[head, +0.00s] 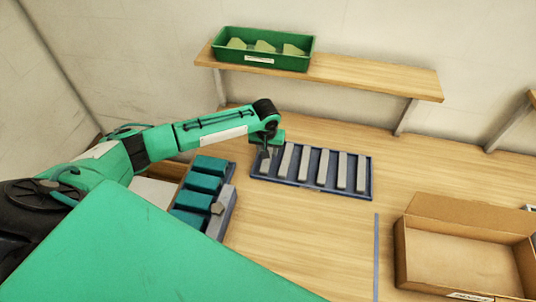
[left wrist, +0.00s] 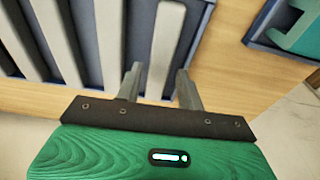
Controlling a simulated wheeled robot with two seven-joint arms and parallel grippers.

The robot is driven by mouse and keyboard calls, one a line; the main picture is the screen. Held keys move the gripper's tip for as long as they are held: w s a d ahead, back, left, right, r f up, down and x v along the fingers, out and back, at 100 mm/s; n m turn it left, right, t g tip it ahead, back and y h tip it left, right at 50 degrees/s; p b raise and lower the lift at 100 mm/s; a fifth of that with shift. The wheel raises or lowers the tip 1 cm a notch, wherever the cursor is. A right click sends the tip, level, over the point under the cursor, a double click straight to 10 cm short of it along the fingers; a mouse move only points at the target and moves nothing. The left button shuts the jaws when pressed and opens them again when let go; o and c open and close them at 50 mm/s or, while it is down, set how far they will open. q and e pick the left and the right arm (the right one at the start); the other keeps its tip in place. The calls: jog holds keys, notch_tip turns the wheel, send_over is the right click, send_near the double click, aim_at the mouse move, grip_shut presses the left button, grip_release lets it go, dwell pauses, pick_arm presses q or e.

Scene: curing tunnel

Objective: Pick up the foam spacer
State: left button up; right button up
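Several pale grey bars stand in a row in a dark blue slotted tray (head: 312,190) on the bench. They may be the foam spacers, but I cannot tell for sure. My left gripper (head: 265,163) points down over the tray's left end. In the left wrist view, my left gripper (left wrist: 159,70) has its two fingers apart, with one grey bar (left wrist: 164,45) running between them. Gaps show beside the bar, so it does not look gripped. My right gripper is not in view.
A second tray (head: 222,222) with teal blocks and a small beige piece is at left. A green bin (head: 262,62) with yellowish pieces sits on a wooden shelf (head: 380,84). An open cardboard box (head: 412,245) is at right. The middle bench is clear.

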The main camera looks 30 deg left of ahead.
pick_arm(q)
jog(key=shift+w+a+f, duration=0.1)
jog(key=shift+w+f, duration=0.1)
jog(key=shift+f, duration=1.15)
jog(key=shift+c, duration=0.2)
jog(key=c, duration=0.7)
jog(key=shift+r, duration=0.15)
